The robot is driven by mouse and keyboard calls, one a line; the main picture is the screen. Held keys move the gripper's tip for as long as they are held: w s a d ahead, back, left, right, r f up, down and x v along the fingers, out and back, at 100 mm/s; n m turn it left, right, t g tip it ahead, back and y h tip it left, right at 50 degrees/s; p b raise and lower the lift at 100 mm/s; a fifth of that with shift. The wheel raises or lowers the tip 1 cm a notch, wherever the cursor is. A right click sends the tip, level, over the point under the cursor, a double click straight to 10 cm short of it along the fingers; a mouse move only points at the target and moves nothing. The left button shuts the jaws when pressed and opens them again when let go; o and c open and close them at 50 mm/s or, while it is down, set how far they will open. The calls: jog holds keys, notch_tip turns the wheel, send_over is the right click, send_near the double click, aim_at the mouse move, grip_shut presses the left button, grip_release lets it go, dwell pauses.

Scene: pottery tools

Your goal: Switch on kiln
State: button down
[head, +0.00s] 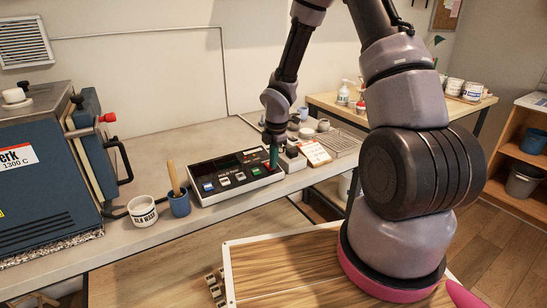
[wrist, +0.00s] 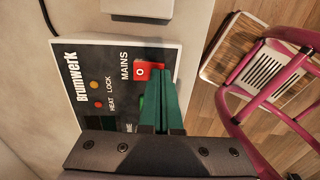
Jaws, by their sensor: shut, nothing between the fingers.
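The blue kiln (head: 45,165) stands at the left of the bench, with a red-knobbed latch and a black handle on its side. Its control box (head: 205,170) lies on the bench to the right, with several coloured buttons. In the wrist view the panel (wrist: 92,62) reads "Brumwerk". In the head view my gripper (head: 273,158) is at the box's right end.
A white cup (head: 142,212) labelled wax and a blue cup (head: 180,204) with a wooden-handled tool stand left of the box. A small switch box (head: 292,160), a card (head: 315,152) and a wire rack (head: 341,143) lie to its right.

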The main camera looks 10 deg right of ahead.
jog(key=shift+f, duration=0.2)
jog(key=shift+s, duration=0.1)
dwell(0.4)
jog(key=shift+w+a+r, duration=0.25)
jog(key=shift+w+r, duration=0.15)
jog(key=shift+w, duration=0.35)
jog(key=shift+r, duration=0.1)
